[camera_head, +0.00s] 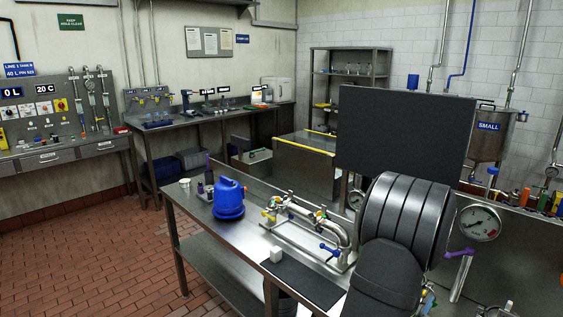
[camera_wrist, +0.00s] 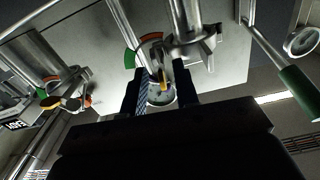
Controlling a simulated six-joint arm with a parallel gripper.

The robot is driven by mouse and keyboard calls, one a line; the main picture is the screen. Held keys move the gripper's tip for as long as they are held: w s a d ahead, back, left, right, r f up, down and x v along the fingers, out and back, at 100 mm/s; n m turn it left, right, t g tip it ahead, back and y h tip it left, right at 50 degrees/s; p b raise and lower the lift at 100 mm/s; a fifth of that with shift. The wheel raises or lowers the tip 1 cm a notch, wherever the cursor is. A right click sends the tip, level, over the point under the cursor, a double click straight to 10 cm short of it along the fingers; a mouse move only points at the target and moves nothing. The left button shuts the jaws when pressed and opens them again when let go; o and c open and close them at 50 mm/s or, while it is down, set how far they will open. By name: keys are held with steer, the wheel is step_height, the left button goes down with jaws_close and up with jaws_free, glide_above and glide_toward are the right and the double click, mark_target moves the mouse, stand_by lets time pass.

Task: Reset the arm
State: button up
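My arm's dark, thick links fill the right middle of the head view, and my gripper is hidden there. In the wrist view my gripper (camera_wrist: 160,95) shows as two dark fingers standing apart. No object is clearly held between them. Beyond the fingertips is a metal valve fitting (camera_wrist: 190,40) on a pipe, with a red and green arc (camera_wrist: 150,38) behind it. A small yellow-tipped part shows in the gap between the fingers. I cannot tell whether the fingers touch it.
In the wrist view a green-handled lever (camera_wrist: 298,92) is at right and a gauge (camera_wrist: 302,40) at upper right. In the head view a steel bench holds a blue jug (camera_head: 229,198) and a pipe assembly with valves (camera_head: 310,217). A large gauge (camera_head: 479,223) stands beside my arm.

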steer(key=s+a+n, duration=0.6)
steer(key=s+a, duration=0.6)
steer(key=shift+f+n, duration=0.25)
steer(key=shift+n, duration=0.15)
stand_by(2.5)
steer(key=shift+o, duration=0.4)
stand_by(0.9)
